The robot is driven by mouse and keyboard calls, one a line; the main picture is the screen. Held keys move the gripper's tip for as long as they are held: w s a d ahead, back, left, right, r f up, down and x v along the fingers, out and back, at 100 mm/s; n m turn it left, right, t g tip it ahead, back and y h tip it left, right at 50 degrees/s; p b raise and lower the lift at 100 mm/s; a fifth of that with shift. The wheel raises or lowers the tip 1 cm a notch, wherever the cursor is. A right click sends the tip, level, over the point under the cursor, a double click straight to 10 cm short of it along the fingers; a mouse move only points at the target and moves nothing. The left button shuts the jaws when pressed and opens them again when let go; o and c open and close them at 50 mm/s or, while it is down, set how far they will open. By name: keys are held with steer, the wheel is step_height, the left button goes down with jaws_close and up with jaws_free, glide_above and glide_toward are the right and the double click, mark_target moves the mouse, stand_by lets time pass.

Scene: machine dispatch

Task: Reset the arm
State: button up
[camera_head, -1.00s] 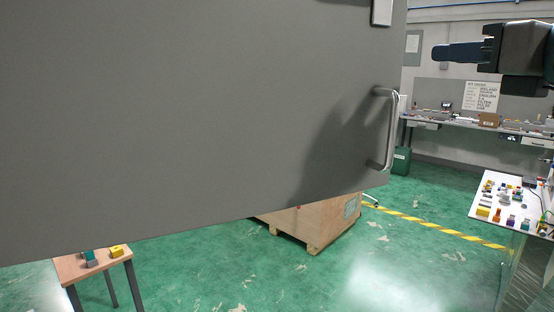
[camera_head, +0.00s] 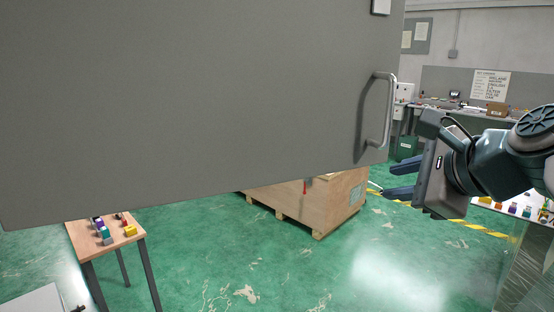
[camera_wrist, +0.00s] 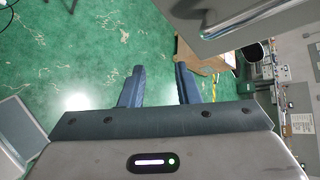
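My gripper (camera_head: 400,182) is at the right of the head view, pointing left, just below and to the right of the handle of a large grey door. In the wrist view my gripper (camera_wrist: 160,88) shows two dark blue fingers apart, with nothing between them but green floor. The grey door panel (camera_head: 200,100) fills the upper left of the head view. Its metal handle (camera_head: 388,110) is free of the gripper. The panel's edge and handle show at the upper right of the wrist view (camera_wrist: 240,22).
A wooden crate (camera_head: 320,205) stands on the green floor beyond the door. A small table (camera_head: 90,245) with several coloured blocks is at lower left. A workbench (camera_head: 440,104) stands against the back wall. A white-topped table (camera_head: 480,204) is partly hidden behind my arm.

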steer(key=s+a+f+n+g+h, duration=0.2)
steer(key=s+f+n, duration=0.3)
steer(key=f+n, duration=0.5)
steer(key=s+a+f+n+g+h, duration=0.2)
steer(key=s+f+n+g, duration=0.2)
steer(key=f+n, duration=0.7)
step_height(320, 180, down, 6)
steer(key=shift+s+g, duration=0.4)
steer(key=shift+g, duration=0.3)
